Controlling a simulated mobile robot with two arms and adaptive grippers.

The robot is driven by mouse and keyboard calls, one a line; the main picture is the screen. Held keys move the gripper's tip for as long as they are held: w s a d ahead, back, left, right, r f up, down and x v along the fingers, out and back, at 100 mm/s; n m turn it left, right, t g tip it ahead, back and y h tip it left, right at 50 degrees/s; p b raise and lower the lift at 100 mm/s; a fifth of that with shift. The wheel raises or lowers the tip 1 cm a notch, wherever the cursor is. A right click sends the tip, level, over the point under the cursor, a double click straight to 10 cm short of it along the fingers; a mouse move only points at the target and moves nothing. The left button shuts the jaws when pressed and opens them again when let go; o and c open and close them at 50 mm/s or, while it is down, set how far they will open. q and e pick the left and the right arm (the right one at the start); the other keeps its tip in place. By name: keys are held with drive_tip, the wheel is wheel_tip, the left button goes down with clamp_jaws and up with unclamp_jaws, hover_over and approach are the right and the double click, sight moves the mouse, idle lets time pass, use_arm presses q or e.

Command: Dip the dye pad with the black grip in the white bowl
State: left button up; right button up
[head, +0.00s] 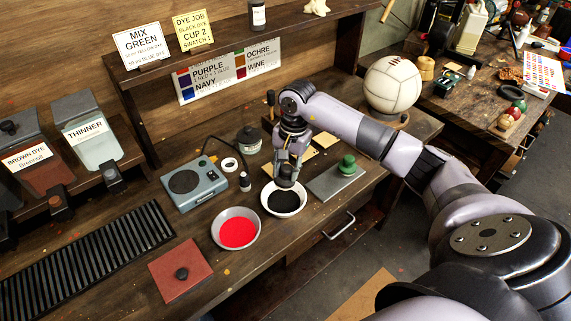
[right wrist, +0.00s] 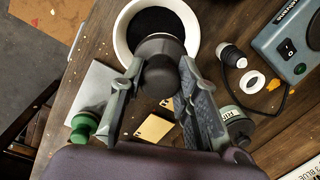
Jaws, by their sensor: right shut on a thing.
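My right gripper (head: 290,160) is shut on the dye pad with the black grip (head: 287,181), a dark rounded piece. The right wrist view shows the same dark grip (right wrist: 160,62) between the fingers (right wrist: 155,85). The pad is over the back part of a white bowl (head: 284,215) of black dye; the bowl also shows in the right wrist view (right wrist: 121,35). The pad's underside is hidden, and I cannot tell whether it touches the dye. Another pale bowl (head: 217,241) holds red dye, to the left. My left gripper is not in view.
Right of the bowl lies a grey slab (head: 328,188) with a green grip (head: 347,165).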

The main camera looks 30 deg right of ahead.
sight(286, 178)
wheel_tip(286, 178, down, 4)
drive_tip(key=shift+a+r+b, duration=0.15)
drive_tip(key=shift+r+b, duration=0.1)
drive_tip(key=shift+b, duration=0.5)
drive_tip(key=shift+f+b, duration=0.9)
drive_tip(key=shift+f, duration=0.05)
use_arm(q)
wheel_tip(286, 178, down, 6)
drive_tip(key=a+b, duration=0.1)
drive_tip(key=b, duration=0.1)
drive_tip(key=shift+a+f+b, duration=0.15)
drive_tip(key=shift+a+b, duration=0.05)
drive_tip(key=shift+b, duration=0.2)
use_arm(e)
drive_tip(key=shift+f, duration=1.45)
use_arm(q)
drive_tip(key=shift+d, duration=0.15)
use_arm(e)
drive_tip(key=shift+r, duration=0.1)
drive_tip(key=shift+r+p, duration=1.35)
drive_tip(key=shift+r, duration=1.45)
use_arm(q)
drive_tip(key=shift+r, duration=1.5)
use_arm(e)
drive_tip(key=shift+r, duration=0.45)
use_arm(q)
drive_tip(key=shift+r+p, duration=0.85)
drive_tip(key=shift+p, duration=0.2)
use_arm(e)
drive_tip(key=shift+r, duration=2)
